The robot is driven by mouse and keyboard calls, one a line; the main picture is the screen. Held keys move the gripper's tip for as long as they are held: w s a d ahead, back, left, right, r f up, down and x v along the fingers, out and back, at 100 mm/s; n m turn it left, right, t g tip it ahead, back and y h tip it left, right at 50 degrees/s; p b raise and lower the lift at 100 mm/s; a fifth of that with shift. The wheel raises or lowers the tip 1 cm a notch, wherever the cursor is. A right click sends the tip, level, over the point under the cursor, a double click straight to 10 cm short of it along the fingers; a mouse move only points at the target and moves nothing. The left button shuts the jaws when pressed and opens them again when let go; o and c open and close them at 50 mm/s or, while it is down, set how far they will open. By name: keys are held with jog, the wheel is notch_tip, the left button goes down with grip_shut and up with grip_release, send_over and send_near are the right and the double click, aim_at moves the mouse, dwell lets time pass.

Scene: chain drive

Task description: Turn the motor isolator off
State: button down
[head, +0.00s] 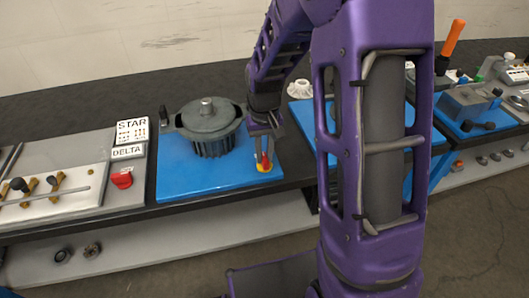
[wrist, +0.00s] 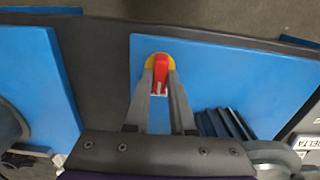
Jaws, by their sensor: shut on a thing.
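The motor isolator (head: 264,167) is a small switch with a red handle on a yellow plate, at the right front of the blue board (head: 185,178). In the wrist view the isolator's red handle (wrist: 161,70) sits between the two fingertips, with yellow (wrist: 150,62) showing around its far end. My gripper (head: 264,146) reaches down to it from above and is shut on the red handle; it also shows in the wrist view (wrist: 160,80). Part of the handle is hidden by the fingers in the head view.
A grey finned motor (head: 208,127) stands on the blue board left of my gripper. A red knob (head: 122,178) and the STAR and DELTA signs (head: 131,132) are further left. Another blue board with tools (head: 470,105) is at the right. My arm hides part of the bench.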

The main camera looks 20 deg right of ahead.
aim_at(265, 157)
jog(key=c, duration=0.8)
grip_release()
jog(key=shift+o, duration=0.2)
jog(key=shift+r, duration=0.1)
notch_tip(265, 157, up, 17)
jog(key=p, duration=0.1)
jog(key=shift+r+p, duration=0.15)
jog(key=shift+p, duration=0.2)
jog(key=shift+w, duration=0.15)
